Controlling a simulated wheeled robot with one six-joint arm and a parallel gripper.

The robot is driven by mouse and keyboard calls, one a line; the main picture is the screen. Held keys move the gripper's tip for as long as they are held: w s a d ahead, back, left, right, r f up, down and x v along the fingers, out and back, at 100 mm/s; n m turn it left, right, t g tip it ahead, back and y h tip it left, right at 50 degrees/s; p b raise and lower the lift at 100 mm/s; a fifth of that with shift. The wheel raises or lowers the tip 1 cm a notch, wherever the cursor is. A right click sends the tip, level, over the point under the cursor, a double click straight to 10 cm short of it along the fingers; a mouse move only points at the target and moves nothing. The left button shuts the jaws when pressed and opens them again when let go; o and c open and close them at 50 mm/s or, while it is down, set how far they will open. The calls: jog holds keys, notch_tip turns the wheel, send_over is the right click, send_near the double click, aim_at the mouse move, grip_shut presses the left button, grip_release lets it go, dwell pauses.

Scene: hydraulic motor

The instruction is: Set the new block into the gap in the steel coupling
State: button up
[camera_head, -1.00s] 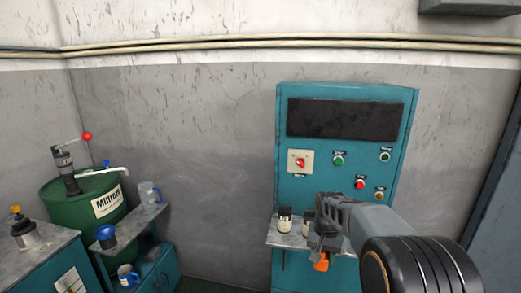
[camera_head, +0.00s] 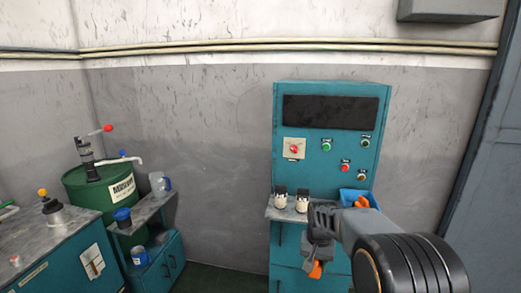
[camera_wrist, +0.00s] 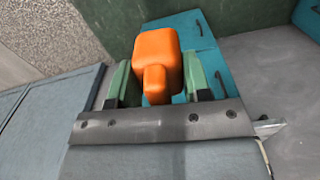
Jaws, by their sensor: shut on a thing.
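My gripper (camera_head: 318,266) is shut on an orange block (camera_wrist: 157,58). In the wrist view the block sits between the two green finger pads, with a smaller orange stub facing the camera. In the head view the held block (camera_head: 315,270) shows below the dark fingers, in front of the teal control cabinet and held clear of its shelf.
The teal cabinet (camera_head: 300,160) has a grey shelf (camera_head: 286,213) with two small white-and-dark items (camera_head: 302,202) and a blue bin (camera_head: 352,196) holding orange pieces. A green drum (camera_head: 90,190) and teal bench (camera_head: 70,262) stand left. Floor between is clear.

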jog(key=shift+s, duration=0.4)
jog(key=shift+w+n, duration=0.2)
jog(key=shift+n, duration=0.1)
jog(key=f, duration=0.1)
jog(key=w+f+n, duration=0.1)
jog(key=f, duration=0.1)
jog(key=shift+w+f, duration=0.15)
jog(key=shift+f, duration=0.05)
jog(key=s+f+n, duration=0.1)
jog(key=s+f, duration=0.3)
jog(key=f, duration=0.3)
jog(key=s+f, duration=0.3)
jog(key=f, duration=0.5)
jog(key=shift+s+f+n, duration=0.25)
jog(key=shift+s+n, duration=0.1)
jog(key=shift+n, duration=0.05)
jog(key=shift+a, duration=0.1)
